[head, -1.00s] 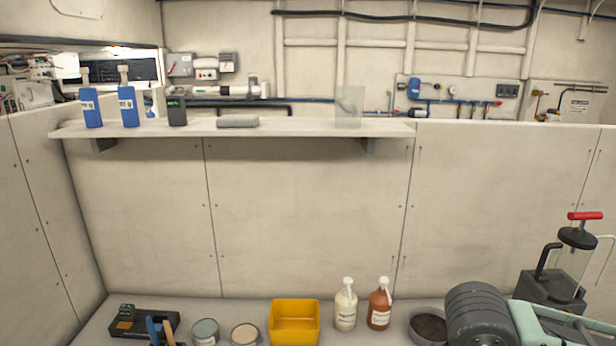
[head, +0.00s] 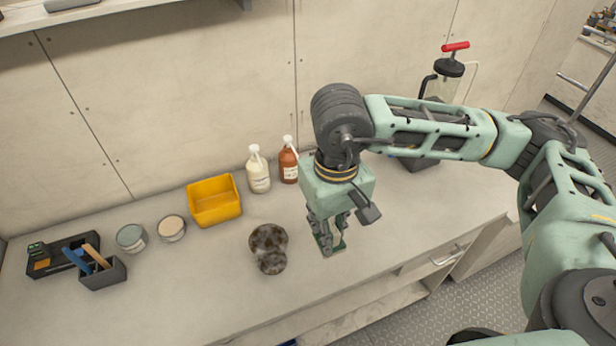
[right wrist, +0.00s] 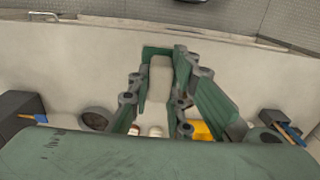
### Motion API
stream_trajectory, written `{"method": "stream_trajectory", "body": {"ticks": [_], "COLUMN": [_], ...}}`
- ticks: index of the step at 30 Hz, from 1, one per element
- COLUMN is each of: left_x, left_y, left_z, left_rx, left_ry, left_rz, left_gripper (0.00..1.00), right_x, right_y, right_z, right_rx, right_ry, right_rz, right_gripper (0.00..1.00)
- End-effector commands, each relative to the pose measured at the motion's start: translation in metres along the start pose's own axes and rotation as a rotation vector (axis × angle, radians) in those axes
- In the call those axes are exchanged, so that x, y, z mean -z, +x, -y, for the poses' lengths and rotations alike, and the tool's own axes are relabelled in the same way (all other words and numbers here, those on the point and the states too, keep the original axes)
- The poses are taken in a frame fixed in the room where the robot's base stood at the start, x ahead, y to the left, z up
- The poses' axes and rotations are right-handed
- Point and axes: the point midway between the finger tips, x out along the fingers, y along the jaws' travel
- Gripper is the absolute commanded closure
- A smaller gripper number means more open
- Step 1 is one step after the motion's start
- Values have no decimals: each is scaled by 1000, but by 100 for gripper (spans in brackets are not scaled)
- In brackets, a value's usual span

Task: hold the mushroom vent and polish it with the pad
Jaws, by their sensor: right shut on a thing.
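The mushroom vent (head: 268,248), dull and mottled brown-grey, lies on the bench left of my right gripper, apart from it. My right gripper (head: 328,245) points down just above or at the bench top; I cannot tell whether it touches. In the right wrist view its green fingers (right wrist: 160,95) are closed on a pale grey-beige block (right wrist: 160,78), which looks like the pad. In the head view the fingers mostly hide the block. I do not make out the vent in the right wrist view. My left gripper is not in view.
Behind the vent stand a yellow bin (head: 213,201), a cream bottle (head: 259,172) and a brown bottle (head: 289,162). Two round tins (head: 131,238) and a dark holder with brushes (head: 102,272) are at left. A red-handled pump (head: 448,70) stands behind my right arm. Bench front is clear.

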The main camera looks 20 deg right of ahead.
Motion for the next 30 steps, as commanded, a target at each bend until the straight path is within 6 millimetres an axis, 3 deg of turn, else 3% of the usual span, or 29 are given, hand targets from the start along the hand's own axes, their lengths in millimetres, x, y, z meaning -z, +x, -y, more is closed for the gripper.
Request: {"method": "stream_trajectory", "body": {"ticks": [4,12,18,23,30], "left_x": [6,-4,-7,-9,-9], "left_y": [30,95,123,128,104], "left_z": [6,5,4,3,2], "left_rx": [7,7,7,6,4], "left_ry": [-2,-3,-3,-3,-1], "left_rz": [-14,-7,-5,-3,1], "left_gripper": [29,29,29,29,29], "right_x": [30,108,143,154,155], "right_y": [32,100,130,136,132], "right_z": [20,77,108,116,85], "right_rx": [13,19,6,-1,-4], "right_ry": [1,0,-1,0,2], "right_rz": [2,5,2,-1,2], "right_gripper": [100,100,100,100,100]}}
